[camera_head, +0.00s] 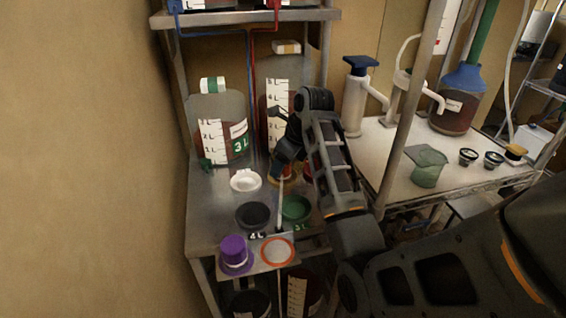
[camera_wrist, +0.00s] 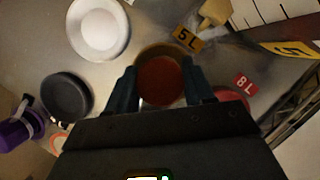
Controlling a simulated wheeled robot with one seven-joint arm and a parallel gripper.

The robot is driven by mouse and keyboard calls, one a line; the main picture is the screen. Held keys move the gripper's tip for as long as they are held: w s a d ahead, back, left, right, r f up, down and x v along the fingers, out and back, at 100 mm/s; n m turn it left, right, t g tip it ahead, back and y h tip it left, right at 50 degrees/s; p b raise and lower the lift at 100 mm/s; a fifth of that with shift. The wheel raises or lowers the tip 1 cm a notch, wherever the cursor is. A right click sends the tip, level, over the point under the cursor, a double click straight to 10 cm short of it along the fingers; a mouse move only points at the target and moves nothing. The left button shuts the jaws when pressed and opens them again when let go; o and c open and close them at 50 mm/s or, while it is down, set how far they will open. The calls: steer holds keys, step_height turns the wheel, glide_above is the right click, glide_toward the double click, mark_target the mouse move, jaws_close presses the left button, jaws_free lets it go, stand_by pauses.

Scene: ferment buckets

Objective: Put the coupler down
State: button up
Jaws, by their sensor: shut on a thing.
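My gripper (camera_wrist: 160,90) points down over the steel table, its two dark fingers on either side of a round piece, which I take to be the coupler (camera_wrist: 160,80). It has a dark red-brown face and a tan rim, and the fingers are shut on it. In the head view my gripper (camera_head: 282,166) is low over the table, with a bit of the yellow-tan rim showing below it. I cannot tell whether the coupler touches the table. A yellow 5L label (camera_wrist: 187,39) lies just beyond it.
A white dish (camera_head: 245,181), black dish (camera_head: 254,215) and green dish (camera_head: 296,208) sit close by. A red round piece (camera_wrist: 232,97) is partly hidden beside my right finger. A purple piece (camera_head: 235,252) and orange ring (camera_head: 277,251) lie at the front. Jugs (camera_head: 220,130) stand behind.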

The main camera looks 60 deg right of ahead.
steer(key=shift+f, duration=0.1)
steer(key=o, duration=1.2)
steer(key=shift+o, duration=0.2)
steer(key=v, duration=0.5)
steer(key=shift+b, duration=0.3)
steer(key=shift+v, duration=0.75)
steer(key=shift+p+v, duration=0.3)
steer(key=shift+v, duration=2.55)
